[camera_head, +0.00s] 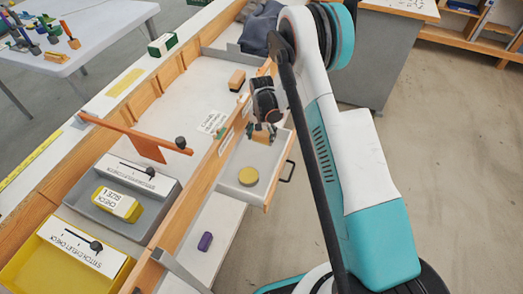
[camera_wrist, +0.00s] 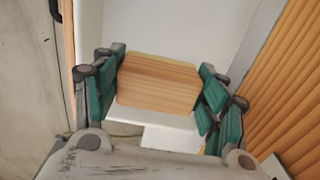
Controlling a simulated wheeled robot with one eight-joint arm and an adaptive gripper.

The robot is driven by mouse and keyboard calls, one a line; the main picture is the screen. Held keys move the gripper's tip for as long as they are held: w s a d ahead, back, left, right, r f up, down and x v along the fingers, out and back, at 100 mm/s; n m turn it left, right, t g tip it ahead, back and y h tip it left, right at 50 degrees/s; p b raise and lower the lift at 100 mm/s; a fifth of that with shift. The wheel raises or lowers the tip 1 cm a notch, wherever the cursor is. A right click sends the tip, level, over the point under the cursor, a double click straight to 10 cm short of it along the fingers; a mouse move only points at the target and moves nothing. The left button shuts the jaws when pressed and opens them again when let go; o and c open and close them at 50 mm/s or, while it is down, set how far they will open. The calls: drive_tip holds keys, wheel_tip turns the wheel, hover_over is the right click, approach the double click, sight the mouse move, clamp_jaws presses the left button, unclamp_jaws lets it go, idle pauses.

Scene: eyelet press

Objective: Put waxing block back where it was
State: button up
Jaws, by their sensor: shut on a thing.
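My gripper (camera_head: 262,133) is shut on a wooden block that looks like the waxing block (camera_wrist: 157,84). In the wrist view the block lies between the two green finger pads, with a yellowish far edge. In the head view the block (camera_head: 261,139) is small and partly hidden by the gripper. It is over the back part of an open drawer (camera_head: 276,160); I cannot tell whether it touches the drawer floor. A round yellow disc (camera_head: 248,176) lies in the drawer, nearer the front.
Another wooden block (camera_head: 237,80) lies on the bench behind the drawer. A white label card (camera_head: 212,121) is left of the drawer. An orange bar (camera_head: 135,135) stands over the bench. A purple item (camera_head: 205,241) lies on a lower white surface. Grey and yellow trays are at left.

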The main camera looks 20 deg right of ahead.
drive_tip(key=shift+f+b, duration=1.1)
drive_tip(key=shift+f, duration=2.55)
drive_tip(key=shift+f, duration=0.15)
drive_tip(key=o, duration=1.1)
